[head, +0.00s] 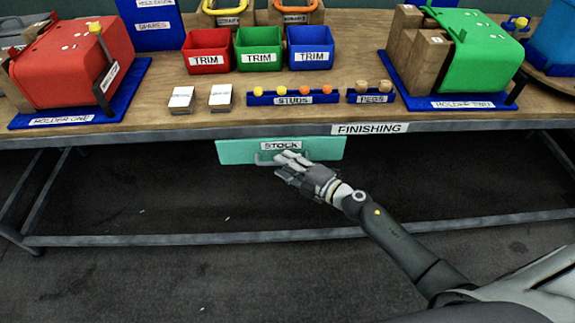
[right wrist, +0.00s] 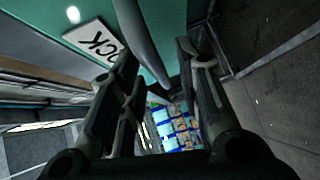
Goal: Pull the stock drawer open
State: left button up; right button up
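The stock drawer (head: 325,150) has a teal front with a white STOCK label and hangs under the front edge of the bench. It looks closed. Its grey bar handle (head: 262,160) sits below the label; the right end is hidden by my right gripper (head: 284,167). In the right wrist view, the handle (right wrist: 148,48) runs into the space between the two spread fingers of my right gripper (right wrist: 158,68). A gap shows between fingers and bar, so the gripper is open around or just beside it. My left gripper is not in view.
The bench (head: 240,119) holds a red holder (head: 75,60), a green holder (head: 475,55), trim bins (head: 259,48), and stud and peg racks above the drawer. A metal crossbar (head: 190,240) runs low beneath. The floor in front is clear.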

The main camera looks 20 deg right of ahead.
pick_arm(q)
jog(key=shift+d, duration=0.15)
pick_arm(e)
grip_shut()
jog(key=shift+s, duration=0.1)
